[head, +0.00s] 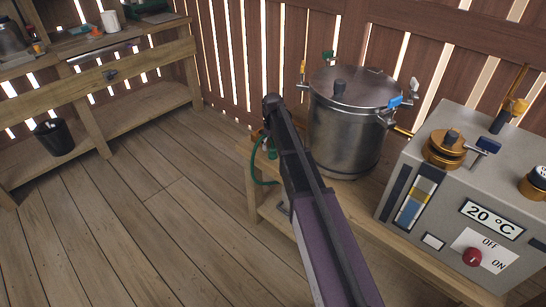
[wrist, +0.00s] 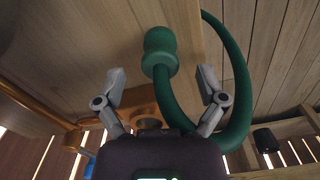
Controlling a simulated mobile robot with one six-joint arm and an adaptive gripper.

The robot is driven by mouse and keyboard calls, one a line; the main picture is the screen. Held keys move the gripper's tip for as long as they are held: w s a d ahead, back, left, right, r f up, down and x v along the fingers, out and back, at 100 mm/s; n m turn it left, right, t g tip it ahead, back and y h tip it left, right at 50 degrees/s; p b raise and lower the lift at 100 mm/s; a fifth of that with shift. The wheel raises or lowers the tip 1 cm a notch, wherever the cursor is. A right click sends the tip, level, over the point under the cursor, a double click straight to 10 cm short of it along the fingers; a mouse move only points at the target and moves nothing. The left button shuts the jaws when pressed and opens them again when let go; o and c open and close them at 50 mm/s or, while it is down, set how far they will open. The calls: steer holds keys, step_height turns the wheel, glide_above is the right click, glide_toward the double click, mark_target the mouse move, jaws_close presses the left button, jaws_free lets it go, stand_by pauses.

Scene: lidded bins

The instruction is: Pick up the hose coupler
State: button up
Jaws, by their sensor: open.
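The hose coupler (wrist: 160,46) is a thick green ribbed end piece on a green hose (wrist: 239,75). In the wrist view it sits at top centre, against or just above a wooden surface. My gripper (wrist: 161,74) is open, one finger on each side of the hose just below the coupler. Neither finger visibly touches it. In the head view the green hose (head: 256,168) loops beside the left end of the low bench; my arm hides most of the coupler and the gripper there.
A lidded steel pot (head: 346,130) stands on the bench (head: 375,220), right of my arm. A grey control box (head: 455,200) reading 20 °C stands further right. A workbench (head: 120,72) and black bin (head: 53,137) are at left. The floor between is clear.

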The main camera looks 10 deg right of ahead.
steer(key=shift+f+b, duration=0.75)
steer(key=shift+f, duration=0.25)
jaws_close()
